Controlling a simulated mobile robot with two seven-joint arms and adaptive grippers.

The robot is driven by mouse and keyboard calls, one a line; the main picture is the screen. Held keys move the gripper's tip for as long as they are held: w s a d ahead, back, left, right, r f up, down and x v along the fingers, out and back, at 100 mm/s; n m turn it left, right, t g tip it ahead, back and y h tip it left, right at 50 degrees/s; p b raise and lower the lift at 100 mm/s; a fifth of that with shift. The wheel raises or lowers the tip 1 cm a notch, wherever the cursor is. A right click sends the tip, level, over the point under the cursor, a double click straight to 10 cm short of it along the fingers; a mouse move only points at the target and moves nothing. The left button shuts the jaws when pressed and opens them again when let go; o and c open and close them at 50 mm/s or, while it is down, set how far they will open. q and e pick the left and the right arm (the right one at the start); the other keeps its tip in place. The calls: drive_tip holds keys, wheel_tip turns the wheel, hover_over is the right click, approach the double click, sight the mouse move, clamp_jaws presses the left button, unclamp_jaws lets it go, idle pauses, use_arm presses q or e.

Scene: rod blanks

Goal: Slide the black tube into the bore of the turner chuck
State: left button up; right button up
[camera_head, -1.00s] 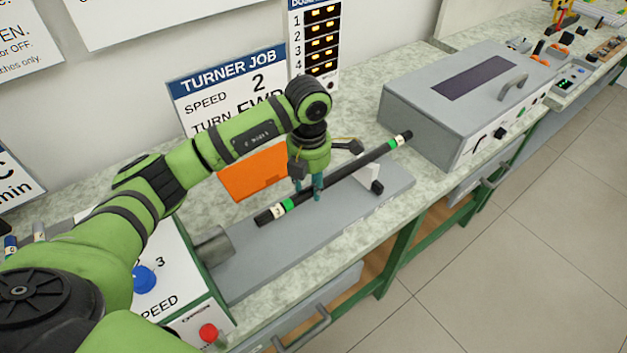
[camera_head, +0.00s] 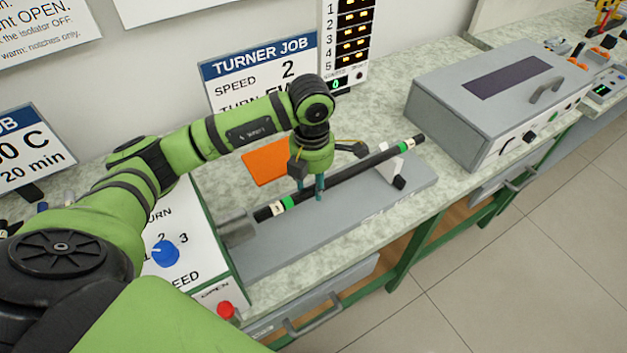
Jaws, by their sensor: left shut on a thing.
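The black tube (camera_head: 350,174) has a green and a pale band near each end. It lies slantwise above the grey bed of the turner, its left end lower in the picture. My left gripper (camera_head: 320,193) points down and is shut on the tube, left of its middle. The grey turner chuck (camera_head: 238,228) is at the left end of the bed. The tube's left tip shows just above and right of the chuck's mouth; the bore is not visible. My right gripper is not in view.
A white support with a black knob (camera_head: 399,183) stands near the tube's right end. The turner housing with a blue dial (camera_head: 165,253) and red button (camera_head: 226,310) is at left. An orange panel (camera_head: 265,165) lies behind. A grey box (camera_head: 490,95) stands at right.

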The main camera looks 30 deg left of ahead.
sight(289, 196)
use_arm(q)
drive_tip(key=shift+b, duration=0.55)
idle(1.3)
drive_tip(key=shift+s+a, duration=0.2)
drive_tip(key=shift+s, duration=0.05)
idle(0.3)
drive_tip(key=shift+s+a, duration=0.2)
drive_tip(key=shift+s, duration=0.1)
drive_tip(key=shift+s+a, duration=0.55)
drive_tip(key=shift+s, duration=0.35)
drive_tip(key=shift+s+a, duration=0.5)
drive_tip(key=shift+s, duration=0.4)
drive_tip(key=o, duration=1.2)
drive_tip(key=shift+o, duration=0.2)
drive_tip(key=shift+r, duration=0.1)
wheel_tip(289, 196, up, 12)
